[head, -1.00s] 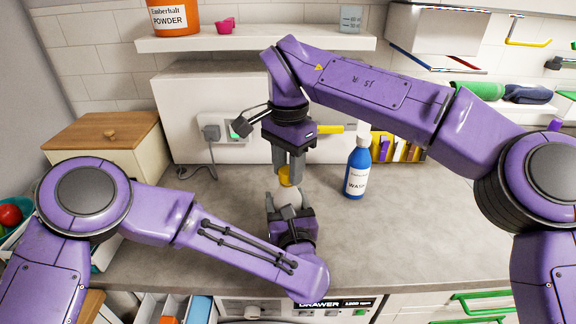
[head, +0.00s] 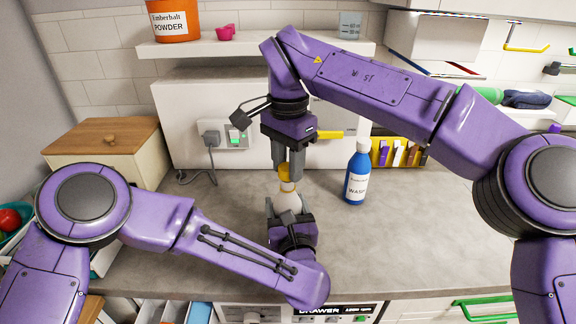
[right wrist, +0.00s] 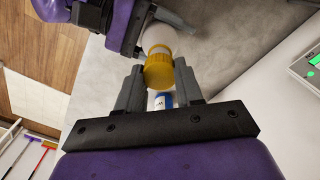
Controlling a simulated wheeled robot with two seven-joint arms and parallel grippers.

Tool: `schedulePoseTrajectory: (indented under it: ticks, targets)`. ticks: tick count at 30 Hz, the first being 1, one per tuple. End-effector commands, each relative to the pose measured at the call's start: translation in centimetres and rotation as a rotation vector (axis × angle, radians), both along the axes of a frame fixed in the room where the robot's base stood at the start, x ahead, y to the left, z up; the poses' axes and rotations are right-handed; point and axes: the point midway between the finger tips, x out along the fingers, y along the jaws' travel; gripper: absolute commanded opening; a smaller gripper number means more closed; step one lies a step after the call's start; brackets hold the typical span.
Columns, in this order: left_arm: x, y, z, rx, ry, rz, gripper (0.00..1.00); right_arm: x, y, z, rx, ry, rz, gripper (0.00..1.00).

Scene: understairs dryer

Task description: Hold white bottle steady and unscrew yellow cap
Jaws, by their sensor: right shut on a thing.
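The white bottle (head: 288,203) is upright above the worktop in the middle of the head view. My left gripper (head: 287,214) has its fingers on both sides of the bottle's body and looks shut on it. The yellow cap (right wrist: 158,70) is between the fingers of my right gripper (right wrist: 158,80), which is shut on it from above. In the head view my right gripper (head: 287,166) stands directly over the bottle, with yellow showing at its fingertips. The bottle's white top (right wrist: 160,36) shows behind the cap in the right wrist view. I cannot tell whether cap and bottle still touch.
A blue bottle with a white cap (head: 357,172) stands just right of the grippers. A wooden-lidded box (head: 108,143) is at left, and a shelf (head: 260,42) runs behind. The grey worktop (head: 430,225) is clear at right.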

Motion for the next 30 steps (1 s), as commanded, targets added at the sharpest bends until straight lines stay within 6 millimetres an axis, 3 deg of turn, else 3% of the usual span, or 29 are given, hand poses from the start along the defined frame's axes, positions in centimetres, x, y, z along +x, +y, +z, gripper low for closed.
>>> schedulePoseTrajectory:
  ticks: [8,15,23,24,26,30]
  targets:
    - [0.0,0.0,0.0,0.001,0.001,0.0,0.0,0.0,0.0,0.2,0.0,-0.001,0.0,0.0]
    - [0.0,0.0,0.0,0.001,0.001,0.0,0.0,0.1,0.0,3.5,-0.001,-0.004,-0.002,0.0]
    - [0.0,0.0,0.0,0.001,0.001,0.0,0.0,0.0,0.0,4.0,0.0,0.0,0.0,0.0]
    - [0.0,0.0,0.0,0.001,0.001,0.0,0.78,0.0,0.0,4.0,0.0,0.0,0.0,0.0]
    - [0.0,0.0,0.0,0.001,0.001,0.0,0.97,0.0,0.0,4.0,0.0,0.0,0.0,0.0]
    - [0.0,0.0,0.0,0.0,0.0,0.0,0.98,0.0,0.0,4.0,0.0,0.0,0.0,0.0]
